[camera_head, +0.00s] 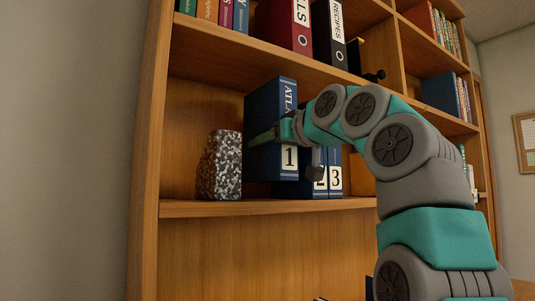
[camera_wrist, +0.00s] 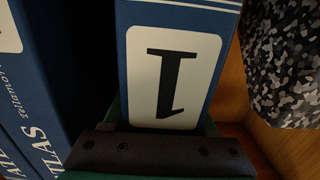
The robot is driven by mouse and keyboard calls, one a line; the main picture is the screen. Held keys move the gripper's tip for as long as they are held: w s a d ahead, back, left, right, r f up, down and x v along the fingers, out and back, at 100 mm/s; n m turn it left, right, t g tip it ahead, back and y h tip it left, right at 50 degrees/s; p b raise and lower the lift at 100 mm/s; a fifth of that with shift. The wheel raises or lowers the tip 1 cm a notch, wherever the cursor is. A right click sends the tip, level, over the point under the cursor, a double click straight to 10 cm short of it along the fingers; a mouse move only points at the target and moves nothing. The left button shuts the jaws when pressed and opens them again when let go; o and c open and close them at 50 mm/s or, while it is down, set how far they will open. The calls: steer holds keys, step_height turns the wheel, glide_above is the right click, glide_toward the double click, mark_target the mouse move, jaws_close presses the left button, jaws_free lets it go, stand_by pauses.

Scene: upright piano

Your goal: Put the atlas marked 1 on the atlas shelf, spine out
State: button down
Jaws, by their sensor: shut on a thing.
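The blue atlas marked 1 (camera_head: 287,125) stands upright in the shelf bay, its numbered spine facing out. My gripper (camera_head: 289,134) is shut on it, with a finger along its left side. Its label sits higher than those of atlas 2 (camera_head: 319,188) and atlas 3 (camera_head: 335,160), and its lower edge looks a little above the shelf board (camera_head: 300,207). In the wrist view, the spine of atlas 1 (camera_wrist: 215,60) fills the middle, above the dark gripper body. My arm hides parts of atlases 2 and 3.
A speckled block-like bookend (camera_head: 220,165) stands left of atlas 1; it also shows in the wrist view (camera_wrist: 285,70). A gap separates them. Black and red binders (camera_head: 283,25) stand on the shelf above. The bookcase side panel (camera_head: 152,150) bounds the bay on the left.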

mark_target(268, 159)
steer(key=shift+s+f+b, duration=0.1)
steer(key=shift+f+b, duration=0.85)
steer(key=shift+f, duration=0.65)
steer(key=shift+f+b, duration=0.15)
steer(key=shift+b, duration=0.25)
steer(key=shift+c, duration=1)
jaws_free()
steer(key=b+v, duration=0.1)
steer(key=v, duration=1)
steer(key=shift+s+d+b, duration=0.2)
steer(key=shift+s+b, duration=0.1)
